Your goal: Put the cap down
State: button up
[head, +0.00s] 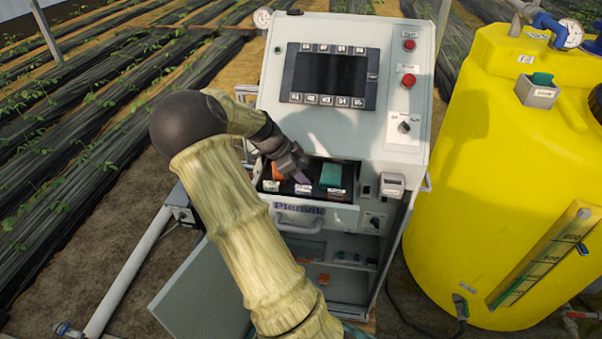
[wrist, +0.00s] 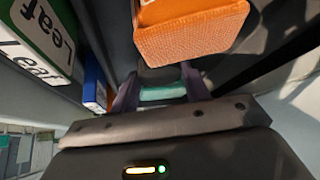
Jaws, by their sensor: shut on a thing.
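My gripper (head: 302,180) reaches into the open drawer (head: 318,216) at the front of the white cabinet. In the wrist view its purple fingers (wrist: 161,84) are shut on a small teal piece, which looks like the cap (wrist: 164,93). The fingers hide the cap in the head view. An orange block (wrist: 192,36) is just beyond the fingertips in the wrist view; an orange piece (head: 277,172) also shows left of my gripper in the drawer. A green block (head: 331,174) sits in the drawer's right part. I cannot tell whether the cap touches the drawer floor.
The cabinet's control panel (head: 330,76) with a dark screen rises behind the drawer. Below are shelves with small items and an open door (head: 205,292) at left. A yellow tank (head: 480,150) stands close at right. Boxes labelled Leaf (wrist: 38,35) are at left in the wrist view.

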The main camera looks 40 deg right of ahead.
jog(key=shift+f, duration=0.45)
jog(key=o, duration=1)
jog(key=shift+o, duration=0.2)
jog(key=b+v, duration=0.2)
jog(key=v, duration=1)
jog(key=shift+b, duration=0.35)
